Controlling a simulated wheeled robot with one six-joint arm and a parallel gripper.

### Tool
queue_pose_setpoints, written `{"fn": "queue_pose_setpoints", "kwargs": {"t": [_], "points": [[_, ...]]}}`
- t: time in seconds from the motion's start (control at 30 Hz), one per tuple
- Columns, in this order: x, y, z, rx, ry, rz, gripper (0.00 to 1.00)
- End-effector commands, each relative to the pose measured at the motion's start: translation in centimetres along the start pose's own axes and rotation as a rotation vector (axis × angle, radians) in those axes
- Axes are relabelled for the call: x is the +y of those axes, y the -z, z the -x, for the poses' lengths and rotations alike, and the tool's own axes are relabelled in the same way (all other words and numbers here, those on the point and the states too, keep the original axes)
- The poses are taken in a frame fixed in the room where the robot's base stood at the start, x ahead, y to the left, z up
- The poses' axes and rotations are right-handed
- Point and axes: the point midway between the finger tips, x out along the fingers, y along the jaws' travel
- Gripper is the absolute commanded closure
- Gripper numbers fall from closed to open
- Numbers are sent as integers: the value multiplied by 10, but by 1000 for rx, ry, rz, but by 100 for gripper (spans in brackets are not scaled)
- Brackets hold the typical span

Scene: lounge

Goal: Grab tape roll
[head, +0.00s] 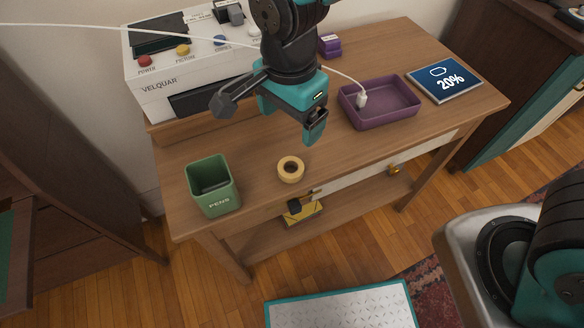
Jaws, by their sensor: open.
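One grey finger reaches out to the left and one teal finger points down on the right. Nothing shows between the fingers. The gripper is apart from the tape roll, and the roll is fully visible.
A green pen cup (224,202) stands left of the roll. A purple tray (377,119) with a white plug (361,100) is to the right, near a blue 20% tablet (436,89). A white VELQUAR machine (160,88) stands behind. Bare wood (330,165) surrounds the roll.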

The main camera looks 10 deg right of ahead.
Motion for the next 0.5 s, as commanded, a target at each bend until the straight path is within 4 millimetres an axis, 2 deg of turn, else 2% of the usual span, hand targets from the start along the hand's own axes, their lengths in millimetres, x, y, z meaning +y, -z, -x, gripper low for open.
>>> {"fn": "queue_pose_setpoints", "kwargs": {"t": [0.03,0.23,0.4,0.5], "points": [[2,0,-15,0,-7,0,13],[2,0,-58,-1,-6,1,13],[1,0,-80,-1,-3,1,13],[1,0,-85,-1,0,2,13]]}}
